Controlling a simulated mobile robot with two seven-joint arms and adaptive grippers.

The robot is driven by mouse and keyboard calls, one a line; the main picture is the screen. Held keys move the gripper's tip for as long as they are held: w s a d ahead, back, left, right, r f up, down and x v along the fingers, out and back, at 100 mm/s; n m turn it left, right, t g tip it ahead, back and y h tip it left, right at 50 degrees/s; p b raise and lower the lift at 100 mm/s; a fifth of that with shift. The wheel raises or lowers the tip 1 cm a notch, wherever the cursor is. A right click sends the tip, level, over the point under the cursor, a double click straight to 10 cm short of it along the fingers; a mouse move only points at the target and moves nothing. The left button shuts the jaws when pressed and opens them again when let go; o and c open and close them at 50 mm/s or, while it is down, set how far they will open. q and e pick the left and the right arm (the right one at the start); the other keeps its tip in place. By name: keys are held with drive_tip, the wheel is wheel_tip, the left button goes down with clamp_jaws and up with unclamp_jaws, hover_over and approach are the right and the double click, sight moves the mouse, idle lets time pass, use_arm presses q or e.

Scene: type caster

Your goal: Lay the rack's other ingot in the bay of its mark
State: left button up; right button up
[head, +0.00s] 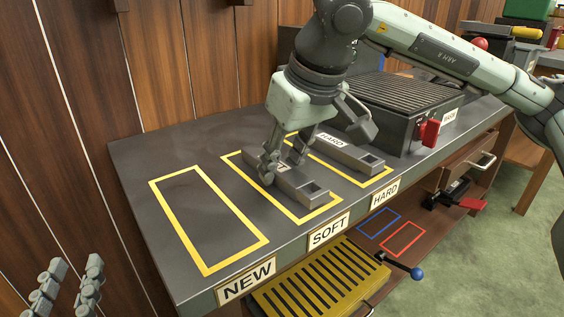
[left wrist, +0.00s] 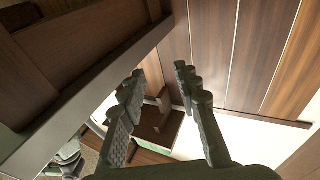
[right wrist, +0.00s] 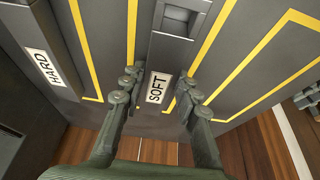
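A grey ingot (head: 304,190) lies in the yellow-outlined bay above the SOFT plate (head: 328,230). In the right wrist view this ingot (right wrist: 180,42) bears a SOFT label. My right gripper (head: 283,164) is at its far end, one finger on each side; the fingers look apart with the label between them. Another grey ingot (head: 352,154), labelled HARD, lies in the bay above the HARD plate (head: 385,193). The bay above the NEW plate (head: 247,280) is empty. My left gripper (head: 68,288) is open and empty at lower left, also in the left wrist view (left wrist: 158,88).
A dark ribbed box (head: 395,100) with a red handle stands right of the bays. A yellow slotted tray (head: 262,303) with a blue-knobbed lever is below the bench top. Blue and red outlines (head: 403,239) mark the lower shelf. A wooden wall stands behind.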

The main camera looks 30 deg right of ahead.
drive_tip(key=o, duration=0.4)
drive_tip(key=shift+r, duration=0.1)
drive_tip(key=shift+p+v, duration=0.3)
drive_tip(key=shift+v, duration=0.55)
use_arm(q)
drive_tip(key=a+f+g+y+p, duration=0.1)
drive_tip(key=a+f+g+y, duration=0.2)
drive_tip(key=f, duration=0.6)
drive_tip(key=shift+a+f+g, duration=0.4)
drive_tip(key=shift+a+g, duration=0.5)
use_arm(e)
drive_tip(key=v, duration=1)
drive_tip(key=shift+s+r, duration=0.1)
drive_tip(key=shift+r, duration=0.1)
use_arm(q)
drive_tip(key=shift+s, duration=0.1)
